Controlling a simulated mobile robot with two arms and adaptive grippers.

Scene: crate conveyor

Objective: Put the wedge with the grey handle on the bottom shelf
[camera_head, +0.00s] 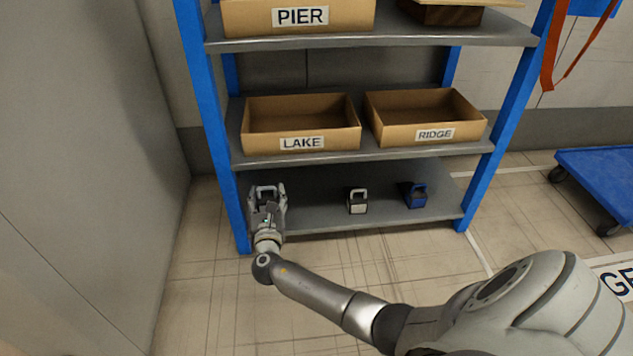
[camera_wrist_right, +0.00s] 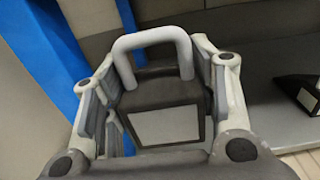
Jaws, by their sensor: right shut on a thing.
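My right gripper (camera_head: 267,190) reaches in over the left end of the bottom shelf (camera_head: 310,213), close to the left blue post. It is shut on a dark wedge (camera_wrist_right: 160,92) with a pale grey looped handle (camera_wrist_right: 153,38) and a light square panel on its face. One finger lies on each side of the wedge. In the head view, the gripper mostly hides the wedge. I cannot tell whether its base touches the shelf. My left gripper is not in view.
A wedge with a pale panel (camera_head: 357,206) and a blue wedge (camera_head: 416,198) stand on the same shelf to the right. Cardboard boxes marked LAKE (camera_head: 302,144) and RIDGE (camera_head: 434,133) sit on the shelf above. Blue posts (camera_head: 482,190) bound the rack.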

